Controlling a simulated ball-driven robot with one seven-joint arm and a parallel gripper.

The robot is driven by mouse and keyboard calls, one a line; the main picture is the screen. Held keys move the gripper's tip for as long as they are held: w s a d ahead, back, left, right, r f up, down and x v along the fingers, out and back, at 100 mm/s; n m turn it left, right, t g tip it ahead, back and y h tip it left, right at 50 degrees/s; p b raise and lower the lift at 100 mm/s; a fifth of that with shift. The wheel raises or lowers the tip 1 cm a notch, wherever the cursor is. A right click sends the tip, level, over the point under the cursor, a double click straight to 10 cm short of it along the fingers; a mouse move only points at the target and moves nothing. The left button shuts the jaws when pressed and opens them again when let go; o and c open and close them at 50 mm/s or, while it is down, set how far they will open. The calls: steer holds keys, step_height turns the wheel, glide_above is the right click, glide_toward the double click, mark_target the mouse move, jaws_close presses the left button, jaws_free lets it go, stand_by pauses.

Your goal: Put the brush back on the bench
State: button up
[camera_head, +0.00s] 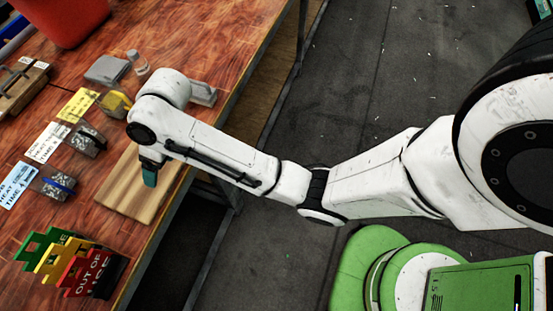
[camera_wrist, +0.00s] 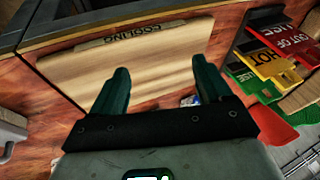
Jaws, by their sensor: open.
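My gripper (camera_head: 149,176) is over the pale wooden board on the bench (camera_head: 190,45), near the bench's front edge. In the wrist view its two green fingers (camera_wrist: 162,84) are spread apart with nothing between them, above the board (camera_wrist: 140,58), which is marked COOLING. I cannot make out a brush for certain in either view. My arm hides part of the bench and the board's right side.
Green, yellow and red signs (camera_head: 75,263) stand near the board's lower left. Labelled cards and small blocks, including a yellow one (camera_head: 115,104), lie farther left and back. A red bin (camera_head: 65,18) stands at the back. The floor right of the bench is open.

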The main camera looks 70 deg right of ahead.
steer(key=s+f+m+h, duration=0.1)
steer(key=s+f, duration=0.5)
steer(key=s, duration=0.7)
steer(key=s+d+g+h, duration=0.1)
steer(key=s+d, duration=0.3)
steer(key=s, duration=0.3)
steer(key=s+d+f+m+g+h, duration=0.1)
steer(key=s+d+h, duration=0.1)
steer(key=s+d, duration=0.3)
steer(key=s, duration=0.2)
steer(key=shift+s+d, duration=0.2)
steer(key=shift+s, duration=0.1)
steer(key=shift+f, duration=0.1)
